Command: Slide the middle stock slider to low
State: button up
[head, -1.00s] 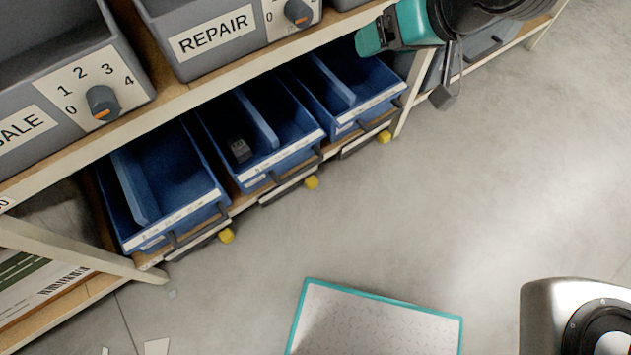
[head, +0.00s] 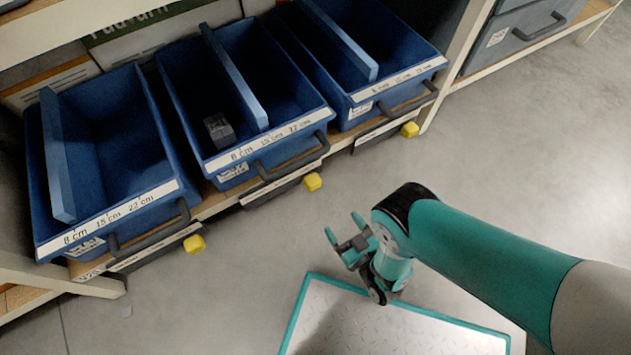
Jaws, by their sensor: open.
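The middle stock slider is a yellow knob (head: 312,181) at the right end of a dark track (head: 280,188) on the shelf edge below the middle blue bin. Similar yellow knobs sit below the left bin (head: 194,244) and the right bin (head: 410,129), also at the right ends of their tracks. Any marks on the middle track are too small to read. My gripper (head: 345,229) is open and empty, over the floor in front of the shelf. In the picture it is right of and below the middle knob, apart from it.
The middle bin (head: 245,153) holds a small dark block (head: 219,131) and a divider. The left bin (head: 120,205) and right bin (head: 400,78) have dividers and front handles. A teal-rimmed plate (head: 400,328) lies below my arm. Grey floor is clear at right.

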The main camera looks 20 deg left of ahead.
aim_at(316, 186)
jog(key=b+x, duration=0.2)
jog(key=x, duration=0.2)
jog(key=f+b+x, duration=0.1)
jog(key=b+x, duration=0.2)
jog(key=x, duration=0.2)
jog(key=b+x, duration=0.2)
jog(key=x, duration=0.2)
jog(key=shift+w+f, duration=0.2)
jog(key=shift+w, duration=0.1)
jog(key=shift+b+x, duration=0.8)
jog(key=shift+b, duration=0.3)
jog(key=shift+w+a+r+b, duration=0.25)
jog(key=shift+a+r+b, duration=0.05)
jog(key=shift+a+b, duration=0.1)
